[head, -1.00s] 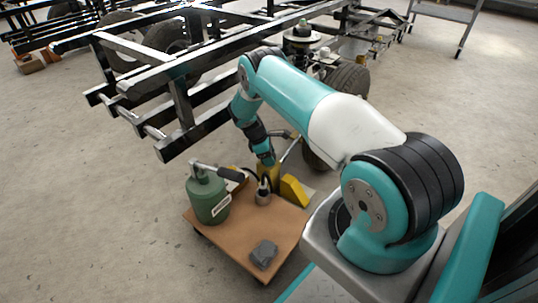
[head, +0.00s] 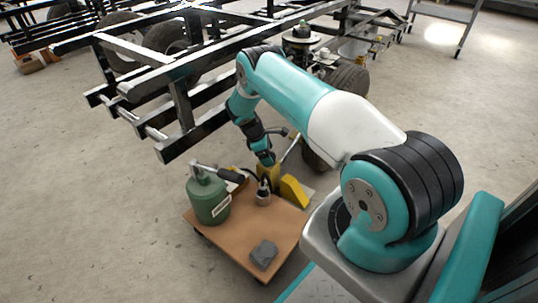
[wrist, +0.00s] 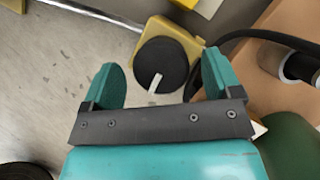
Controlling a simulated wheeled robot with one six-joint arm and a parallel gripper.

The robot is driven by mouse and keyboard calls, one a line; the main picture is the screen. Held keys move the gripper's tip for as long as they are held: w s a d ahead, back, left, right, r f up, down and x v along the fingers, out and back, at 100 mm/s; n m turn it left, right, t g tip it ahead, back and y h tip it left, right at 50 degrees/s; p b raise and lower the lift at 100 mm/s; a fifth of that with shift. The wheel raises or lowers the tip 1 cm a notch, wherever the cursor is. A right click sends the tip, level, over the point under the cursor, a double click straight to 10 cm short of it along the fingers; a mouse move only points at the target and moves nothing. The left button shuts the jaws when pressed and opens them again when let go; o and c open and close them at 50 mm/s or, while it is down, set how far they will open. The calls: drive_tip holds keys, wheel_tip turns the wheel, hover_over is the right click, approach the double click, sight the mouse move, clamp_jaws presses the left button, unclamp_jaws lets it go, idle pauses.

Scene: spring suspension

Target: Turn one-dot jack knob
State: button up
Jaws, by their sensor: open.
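A round black knob (wrist: 161,66) with a white pointer mark sits on a yellow jack body (wrist: 150,32) in the wrist view. No dot marking is readable on it. The open teal fingers of my gripper (wrist: 163,80) stand to the left and right of the knob, with gaps on both sides and nothing between them gripped. In the head view my gripper (head: 265,160) points down over the yellow jack (head: 268,177) at the far edge of the cart. The knob is not distinguishable in the head view.
A black hose (wrist: 262,36) curves close to the right finger. The black steel frame (head: 180,105) stands behind on the left.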

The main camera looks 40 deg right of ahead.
drive_tip(key=p+v, duration=0.5)
drive_tip(key=v, duration=1.1)
drive_tip(key=shift+d+p, duration=0.15)
drive_tip(key=shift+p, duration=0.15)
drive_tip(key=shift+s, duration=0.1)
drive_tip(key=s+d+m+t+y+b, duration=0.2)
drive_tip(key=m, duration=1.2)
drive_tip(key=s+d+m+t+y+b, duration=0.1)
drive_tip(key=s+d+m+b, duration=0.15)
drive_tip(key=m, duration=1.05)
wheel_tip(320, 180, down, 17)
drive_tip(key=b, duration=0.8)
drive_tip(key=shift+d, duration=0.1)
